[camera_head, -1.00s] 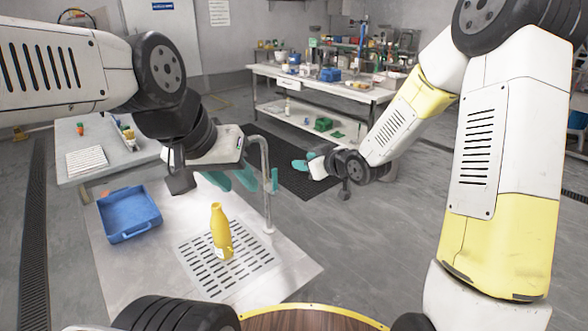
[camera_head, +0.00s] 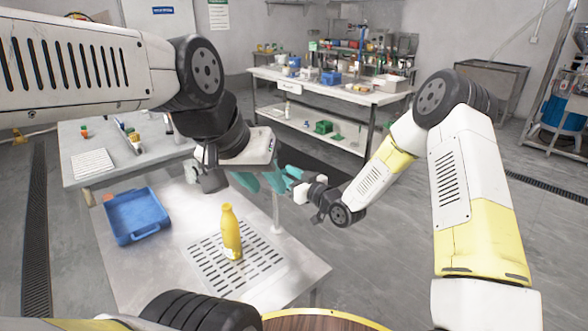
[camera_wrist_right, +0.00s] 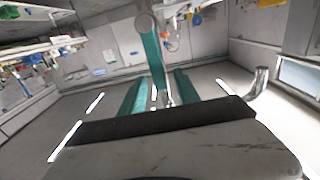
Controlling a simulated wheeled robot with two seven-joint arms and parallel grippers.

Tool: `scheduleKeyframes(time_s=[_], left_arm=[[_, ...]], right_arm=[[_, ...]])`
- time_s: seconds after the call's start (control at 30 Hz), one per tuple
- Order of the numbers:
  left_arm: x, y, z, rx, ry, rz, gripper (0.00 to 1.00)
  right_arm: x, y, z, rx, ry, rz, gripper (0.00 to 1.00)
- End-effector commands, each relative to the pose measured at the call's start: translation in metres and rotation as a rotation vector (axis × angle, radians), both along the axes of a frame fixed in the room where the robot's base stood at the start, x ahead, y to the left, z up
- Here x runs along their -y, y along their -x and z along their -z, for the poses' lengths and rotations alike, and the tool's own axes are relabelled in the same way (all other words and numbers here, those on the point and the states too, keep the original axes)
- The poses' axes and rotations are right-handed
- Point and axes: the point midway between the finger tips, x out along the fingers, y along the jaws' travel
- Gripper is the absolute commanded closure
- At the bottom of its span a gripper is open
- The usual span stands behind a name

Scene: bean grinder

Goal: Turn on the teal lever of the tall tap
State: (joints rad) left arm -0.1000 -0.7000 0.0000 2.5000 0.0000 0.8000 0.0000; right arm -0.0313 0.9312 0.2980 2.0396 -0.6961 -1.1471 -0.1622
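The tall tap (camera_head: 276,215) stands at the right of the metal table; grippers cover its upper part in the head view. Its teal lever cannot be told from the teal fingers there. In the right wrist view a teal bar (camera_wrist_right: 153,62) with a round grey end, likely the lever, appears between the fingers of my right gripper (camera_wrist_right: 157,100). These fingers are apart; contact cannot be told. A chrome tube end (camera_wrist_right: 260,82), likely the tap's, is at right. In the head view my right gripper (camera_head: 291,173) is beside the tap top. My left gripper (camera_head: 259,182) is open, just left of it.
A yellow bottle (camera_head: 231,235) stands on the slotted drain area. A blue tray (camera_head: 135,215) lies at the table's left. A wooden round top (camera_head: 322,322) is at the bottom edge. A cluttered white bench (camera_head: 330,88) stands behind, with open floor to the right.

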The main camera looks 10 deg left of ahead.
Motion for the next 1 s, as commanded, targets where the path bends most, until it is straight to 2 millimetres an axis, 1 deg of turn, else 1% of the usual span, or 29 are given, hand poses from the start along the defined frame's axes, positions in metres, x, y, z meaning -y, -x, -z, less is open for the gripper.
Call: scheduleKeyframes(time_s=[0.03, 0.13, 0.4, 0.6, 1.0], left_arm=[[0.0000, 0.0000, 0.0000, 0.000, 0.000, 0.000, 0.64], [0.0000, 0.0000, 0.0000, 0.000, 0.000, 0.000, 0.64], [0.0000, 0.0000, 0.0000, 0.000, 0.000, 0.000, 0.64], [0.0000, 0.0000, 0.0000, 0.000, 0.000, 0.000, 0.64], [0.0000, 0.0000, 0.0000, 0.000, 0.000, 0.000, 0.64]], right_arm=[[-0.0044, -0.0023, 0.0001, 0.001, -0.001, -0.001, 0.62], [-0.0087, -0.0059, -0.0001, 0.000, -0.001, -0.001, 0.62], [-0.0094, -0.0070, 0.0001, -0.002, 0.000, 0.000, 0.62], [-0.0092, -0.0069, 0.0000, -0.001, 0.000, 0.000, 1.00], [-0.0089, -0.0069, 0.0000, -0.001, 0.000, 0.001, 1.00]])
